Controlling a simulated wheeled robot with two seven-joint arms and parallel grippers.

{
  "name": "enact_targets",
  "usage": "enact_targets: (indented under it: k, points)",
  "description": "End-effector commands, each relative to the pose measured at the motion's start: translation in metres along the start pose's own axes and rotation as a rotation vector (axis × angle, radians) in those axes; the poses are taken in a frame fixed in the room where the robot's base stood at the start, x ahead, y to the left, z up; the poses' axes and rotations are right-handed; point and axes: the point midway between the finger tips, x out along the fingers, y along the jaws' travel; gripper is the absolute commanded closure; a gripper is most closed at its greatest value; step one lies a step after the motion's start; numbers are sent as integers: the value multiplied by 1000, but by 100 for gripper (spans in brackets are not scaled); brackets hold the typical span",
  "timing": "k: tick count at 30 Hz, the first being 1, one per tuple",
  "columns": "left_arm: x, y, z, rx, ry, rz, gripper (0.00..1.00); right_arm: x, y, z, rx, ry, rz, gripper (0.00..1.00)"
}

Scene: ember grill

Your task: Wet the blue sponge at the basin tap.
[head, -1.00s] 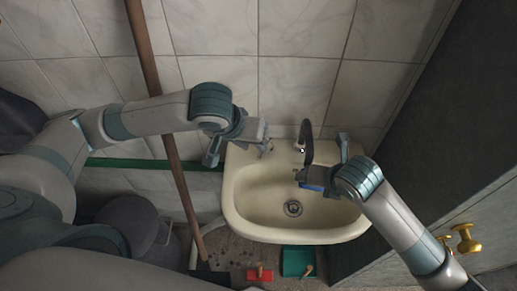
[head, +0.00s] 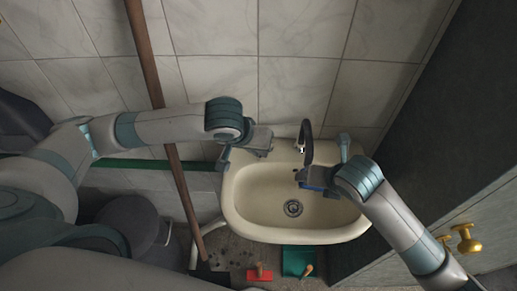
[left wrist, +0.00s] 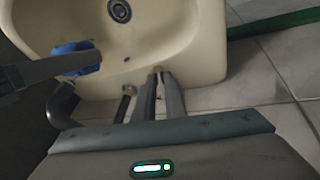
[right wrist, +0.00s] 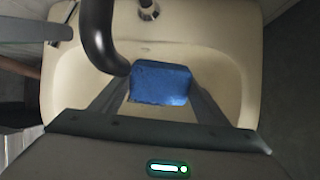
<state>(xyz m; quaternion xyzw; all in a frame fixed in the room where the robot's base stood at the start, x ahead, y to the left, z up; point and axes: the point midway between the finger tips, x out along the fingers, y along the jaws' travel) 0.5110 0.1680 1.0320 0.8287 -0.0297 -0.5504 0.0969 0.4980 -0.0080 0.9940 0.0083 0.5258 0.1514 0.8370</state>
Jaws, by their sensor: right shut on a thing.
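The blue sponge (right wrist: 160,83) is between the fingers of my right gripper (right wrist: 158,92), which is shut on it. In the head view the sponge (head: 314,187) shows as a blue strip over the basin (head: 235,205), below the dark curved tap spout (head: 308,135). The spout (right wrist: 97,35) is beside the sponge in the right wrist view. My left gripper (head: 262,141) is at the basin's back left rim by the wall. In the left wrist view its fingers (left wrist: 159,78) are close together beside a small dark tap fitting (left wrist: 127,92); their grip is unclear. No water is visible.
A brown pole (head: 180,175) leans against the tiled wall left of the basin. A green bar (head: 150,164) runs along the wall. A dark cabinet with brass knobs (head: 467,240) stands at right. Red (head: 259,274) and green (head: 295,262) items lie on the floor.

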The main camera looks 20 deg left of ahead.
Motion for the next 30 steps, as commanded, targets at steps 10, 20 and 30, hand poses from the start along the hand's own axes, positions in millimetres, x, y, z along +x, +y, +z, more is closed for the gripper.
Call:
enact_targets:
  k: [10, 20, 30]
  points:
    - [1, 7, 2, -62, 11, -23, 100, 0, 0, 0, 0, 0, 0, 50]
    - [4, 21, 1, -243, 50, -97, 100, 0, 0, 0, 0, 0, 0, 50]
    - [4, 21, 0, -273, 59, -112, 100, 0, 0, 0, 0, 0, 0, 50]
